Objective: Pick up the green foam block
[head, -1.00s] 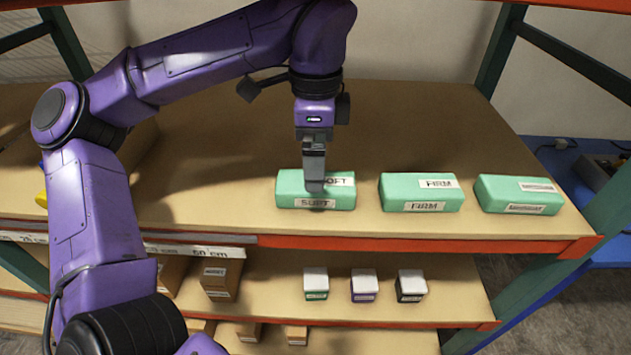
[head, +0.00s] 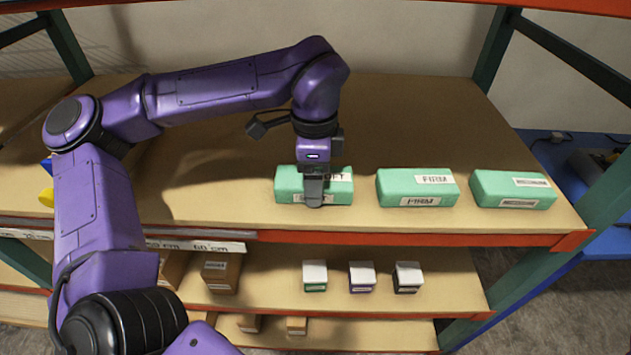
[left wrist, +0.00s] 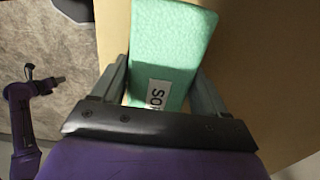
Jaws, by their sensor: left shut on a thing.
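Three green foam blocks lie in a row on the top shelf. The left one, the SOFT block (head: 287,184), is under my left gripper (head: 314,202). The middle one is the FIRM block (head: 417,188), and the right one is another green block (head: 513,189) whose label is too small to read. My left gripper is shut on the SOFT block, with its fingers down along the block's front and back sides. In the left wrist view the SOFT block (left wrist: 172,45) sits between the two fingers (left wrist: 160,90).
The top shelf (head: 400,120) has free room behind the blocks. Its red front edge (head: 400,239) runs below them. Several small boxes, one of them a green-and-white box (head: 315,275), stand on the lower shelf. A green post stands at the right.

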